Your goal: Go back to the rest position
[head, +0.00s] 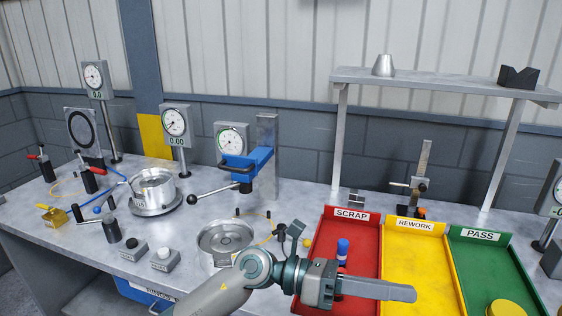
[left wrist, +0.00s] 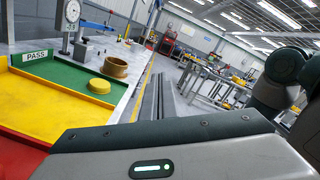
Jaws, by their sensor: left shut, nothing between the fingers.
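My left gripper (head: 408,293) reaches in from the bottom of the head view and points right, above the front part of the red SCRAP tray (head: 340,225) and the yellow REWORK tray (head: 412,250). Its fingers are shut together with nothing between them. In the left wrist view the closed fingers (left wrist: 160,92) extend away past the bench edge. A blue-topped part (head: 342,250) stands in the SCRAP tray behind the gripper. The green PASS tray (head: 485,250) holds a yellow round part (head: 505,309). My right gripper is in neither view.
A steel bowl fixture (head: 225,240), a blue clamp press (head: 245,165) and several dial gauges stand on the bench to the left. A shelf (head: 440,84) rises behind the trays. The left wrist view shows a brass-coloured ring (left wrist: 116,67) beside the PASS tray.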

